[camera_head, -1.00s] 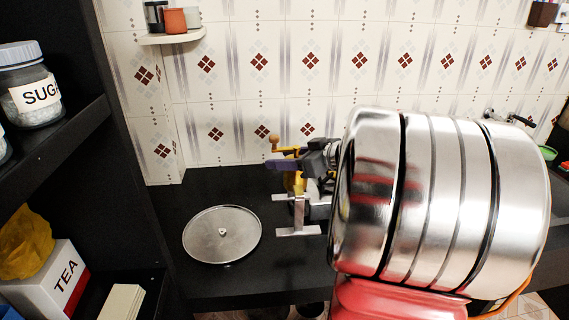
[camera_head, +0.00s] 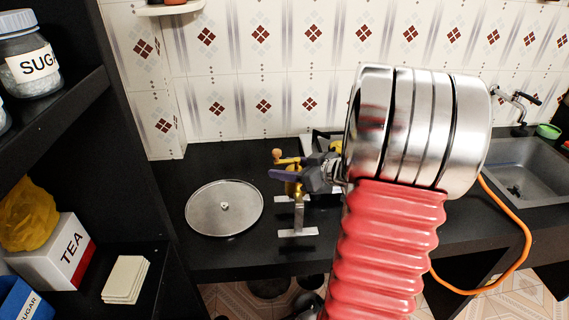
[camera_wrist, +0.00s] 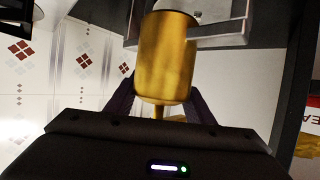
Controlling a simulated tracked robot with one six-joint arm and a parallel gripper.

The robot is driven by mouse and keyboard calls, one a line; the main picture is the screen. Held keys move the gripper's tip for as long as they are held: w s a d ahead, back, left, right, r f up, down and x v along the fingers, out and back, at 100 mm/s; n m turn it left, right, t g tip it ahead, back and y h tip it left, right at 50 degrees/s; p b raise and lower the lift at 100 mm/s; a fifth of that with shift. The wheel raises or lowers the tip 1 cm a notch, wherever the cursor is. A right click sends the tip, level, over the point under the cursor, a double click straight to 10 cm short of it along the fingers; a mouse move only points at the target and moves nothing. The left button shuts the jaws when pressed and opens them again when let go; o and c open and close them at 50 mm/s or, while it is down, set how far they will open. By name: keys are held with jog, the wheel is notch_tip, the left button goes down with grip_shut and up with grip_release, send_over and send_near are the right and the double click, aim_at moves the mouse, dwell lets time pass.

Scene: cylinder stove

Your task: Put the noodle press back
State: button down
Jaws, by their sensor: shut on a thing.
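The noodle press shows as a golden cylinder (camera_head: 292,188) with an orange-knobbed crank (camera_head: 278,154) above it. A grey metal frame (camera_head: 299,218) with flat bars is just below and seems part of the press. My gripper (camera_head: 285,174) is shut on the golden cylinder, over the dark counter. In the wrist view the cylinder (camera_wrist: 165,58) fills the space between the dark fingers of my gripper (camera_wrist: 162,98). My arm hides part of the press's right side. I cannot tell whether the frame touches the counter.
A round steel lid (camera_head: 225,222) lies on the counter (camera_head: 200,260) just left of the press. A dark shelf unit with a sugar jar (camera_head: 30,55) and tea box (camera_head: 55,260) stands at the left. The sink (camera_head: 520,170) is at the right. The tiled wall is behind.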

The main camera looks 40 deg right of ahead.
jog(key=shift+r, duration=0.1)
jog(key=shift+f, duration=2)
jog(key=c, duration=0.8)
grip_release()
jog(key=shift+f, duration=0.1)
jog(key=shift+c, duration=0.2)
jog(key=shift+s+d+r, duration=0.15)
jog(key=shift+s+r, duration=0.2)
jog(key=shift+s, duration=0.2)
jog(key=v, duration=1)
jog(key=shift+s, duration=0.45)
jog(key=shift+r, duration=0.1)
